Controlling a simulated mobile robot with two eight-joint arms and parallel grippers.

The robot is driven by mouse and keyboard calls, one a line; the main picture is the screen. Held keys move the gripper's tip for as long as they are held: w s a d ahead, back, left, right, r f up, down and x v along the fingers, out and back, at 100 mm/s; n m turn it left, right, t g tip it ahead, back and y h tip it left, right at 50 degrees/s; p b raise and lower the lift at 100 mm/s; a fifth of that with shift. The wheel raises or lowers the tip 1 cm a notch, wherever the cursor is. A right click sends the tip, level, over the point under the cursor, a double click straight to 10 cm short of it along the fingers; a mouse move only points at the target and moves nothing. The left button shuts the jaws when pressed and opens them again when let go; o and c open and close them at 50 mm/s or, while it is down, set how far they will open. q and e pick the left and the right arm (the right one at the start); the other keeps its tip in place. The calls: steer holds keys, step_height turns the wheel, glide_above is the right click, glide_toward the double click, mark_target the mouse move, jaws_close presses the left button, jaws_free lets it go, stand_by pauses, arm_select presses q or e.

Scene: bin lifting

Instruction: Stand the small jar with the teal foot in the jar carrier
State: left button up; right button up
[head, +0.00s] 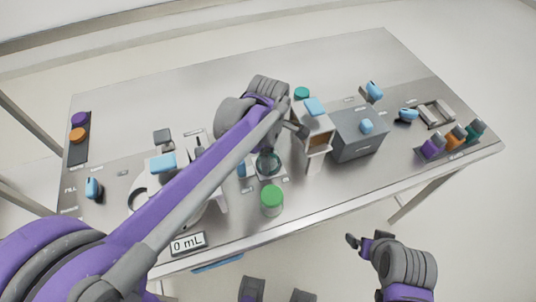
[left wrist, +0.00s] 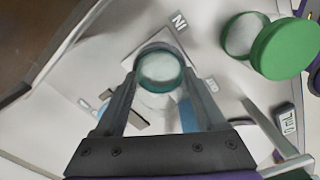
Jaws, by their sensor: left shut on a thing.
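The small jar with the teal foot (head: 268,163) is at the middle of the table in the head view, below my left gripper (head: 268,150). In the left wrist view the jar (left wrist: 160,70) shows a round pale top and a teal band between the two fingers. My left gripper (left wrist: 158,88) is shut on it. The jar is over or on a pale labelled spot; I cannot tell whether it touches. A grey slotted holder (head: 436,114) at the far right may be the jar carrier; its label is unreadable. My right gripper (head: 358,242) is off the table's front edge, away from everything.
A green-lidded jar (head: 271,201) stands just in front of the held jar. An open-fronted box (head: 313,138) and a grey box (head: 359,135) stand to the right. Purple, orange and teal containers (head: 454,138) line the right end. A "0 mL" display (head: 188,243) is at the front.

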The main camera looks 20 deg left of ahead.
arm_select(q)
steer(key=shift+f, duration=0.15)
steer(key=o, duration=1.4)
steer(key=shift+w+d+r+p, duration=0.15)
steer(key=shift+r+p, duration=0.45)
steer(key=shift+r, duration=0.3)
steer(key=shift+r+p, duration=1.9)
steer(key=shift+r, duration=1.3)
arm_select(e)
step_height(320, 180, up, 6)
steer(key=w, duration=0.2)
arm_select(q)
steer(key=shift+s+f, duration=0.15)
steer(key=shift+s, duration=0.05)
arm_select(e)
steer(key=shift+s, duration=0.2)
